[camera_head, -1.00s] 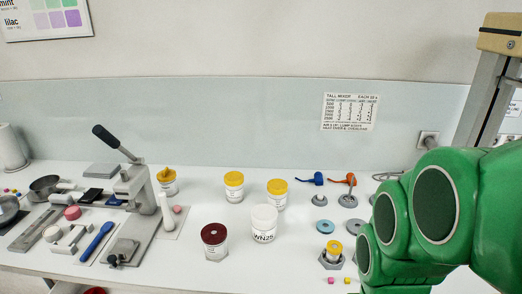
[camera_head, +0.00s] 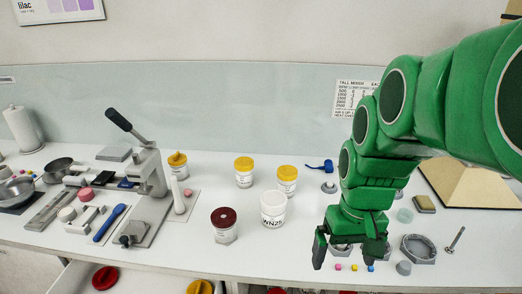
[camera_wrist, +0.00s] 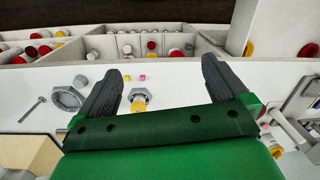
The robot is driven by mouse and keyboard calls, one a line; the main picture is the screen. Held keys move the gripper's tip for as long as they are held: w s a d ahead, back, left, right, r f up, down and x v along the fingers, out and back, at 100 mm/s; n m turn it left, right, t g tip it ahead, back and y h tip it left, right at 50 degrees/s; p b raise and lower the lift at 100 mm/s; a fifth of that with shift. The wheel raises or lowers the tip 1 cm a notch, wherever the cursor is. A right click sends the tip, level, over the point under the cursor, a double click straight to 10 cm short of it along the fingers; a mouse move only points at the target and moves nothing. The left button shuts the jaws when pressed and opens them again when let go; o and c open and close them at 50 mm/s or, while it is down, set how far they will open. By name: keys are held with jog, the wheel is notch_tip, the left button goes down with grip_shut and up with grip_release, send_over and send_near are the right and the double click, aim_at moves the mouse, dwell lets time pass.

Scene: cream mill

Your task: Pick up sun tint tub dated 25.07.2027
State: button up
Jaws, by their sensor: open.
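Several yellow-lidded tubs are in view; their dates are too small to read, so I cannot tell which is the 25.07.2027 one. Two white yellow-lidded tubs, a left one (camera_head: 244,173) and a right one (camera_head: 287,181), stand at the back of the counter. More yellow lids lie below the counter front, one (camera_head: 200,287) cut by the frame. My gripper (camera_head: 347,250) is open, empty and pointing down near the counter's front right; it also shows in the wrist view (camera_wrist: 162,72).
A lever press (camera_head: 150,180), a dark red-lidded tub (camera_head: 224,226) and a white tub marked WN25 (camera_head: 273,210) stand left of my gripper. A hexagonal ring (camera_head: 418,248) lies to its right. Divided compartments (camera_wrist: 125,45) with several red- and yellow-lidded tubs lie beyond the counter edge.

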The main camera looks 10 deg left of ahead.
jog(key=w+a+r+n+t, duration=0.15)
jog(key=w+a, duration=0.25)
jog(key=w, duration=0.8)
jog(key=n+t+y, duration=0.2)
jog(key=n+y, duration=0.1)
jog(key=n, duration=0.3)
send_over(244, 161)
jog(key=s+d, duration=0.2)
jog(key=d, duration=0.1)
notch_tip(244, 161, down, 8)
jog(key=shift+a+r, duration=0.1)
jog(key=shift+w+a+n, duration=0.25)
jog(key=shift+w, duration=0.1)
jog(key=shift+w+a+f, duration=0.15)
jog(key=shift+a+f, duration=0.05)
jog(key=shift+f, duration=0.3)
jog(key=shift+x, duration=3.7)
jog(key=shift+a, duration=0.1)
jog(key=c, duration=1.1)
jog(key=shift+r, duration=0.1)
